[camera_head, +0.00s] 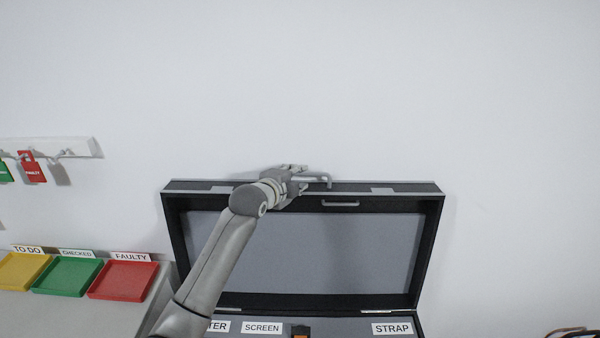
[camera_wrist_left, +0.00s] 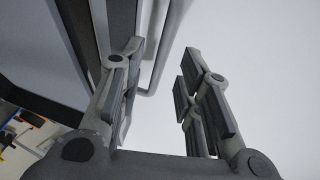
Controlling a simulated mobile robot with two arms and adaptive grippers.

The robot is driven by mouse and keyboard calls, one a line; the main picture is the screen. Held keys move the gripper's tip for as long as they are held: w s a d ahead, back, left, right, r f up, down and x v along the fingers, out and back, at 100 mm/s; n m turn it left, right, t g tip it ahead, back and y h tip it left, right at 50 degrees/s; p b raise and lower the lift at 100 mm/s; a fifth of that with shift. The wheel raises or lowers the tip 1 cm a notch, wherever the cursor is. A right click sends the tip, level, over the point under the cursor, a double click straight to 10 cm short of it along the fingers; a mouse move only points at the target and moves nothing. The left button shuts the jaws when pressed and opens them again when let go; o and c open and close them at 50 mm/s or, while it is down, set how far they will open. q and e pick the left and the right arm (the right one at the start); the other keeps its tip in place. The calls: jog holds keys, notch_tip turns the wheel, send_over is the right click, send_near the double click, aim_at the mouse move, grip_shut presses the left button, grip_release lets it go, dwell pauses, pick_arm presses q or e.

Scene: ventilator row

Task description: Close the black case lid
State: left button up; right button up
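The black case lid (camera_head: 430,245) stands upright and open in the head view, its grey lining facing me. A thin metal handle (camera_head: 340,204) sits at its upper edge. My left gripper (camera_head: 318,181) is at the lid's top edge, left of the handle. In the left wrist view, the fingers of my left gripper (camera_wrist_left: 160,90) are apart with a gap between them, and the lid (camera_wrist_left: 45,50) is on the left. Whether a finger touches the lid is unclear. The case base (camera_head: 350,328) shows only at the bottom. My right gripper is not in view.
Labels reading SCREEN (camera_head: 262,327) and STRAP (camera_head: 391,329) lie in the case base. Yellow (camera_head: 22,270), green (camera_head: 68,276) and red (camera_head: 123,281) trays stand to the left. The wall area above the lid is clear.

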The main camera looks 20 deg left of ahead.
pick_arm(q)
jog(key=shift+w, duration=0.7)
jog(key=shift+w+d+f, duration=0.1)
jog(key=shift+w+f, duration=0.1)
jog(key=shift+w, duration=0.1)
jog(key=shift+w+d+f+p, duration=0.1)
jog(key=shift+w+f+p, duration=0.05)
jog(key=shift+w+p, duration=0.2)
jog(key=shift+s, duration=0.1)
jog(key=shift+c, duration=0.5)
grip_shut()
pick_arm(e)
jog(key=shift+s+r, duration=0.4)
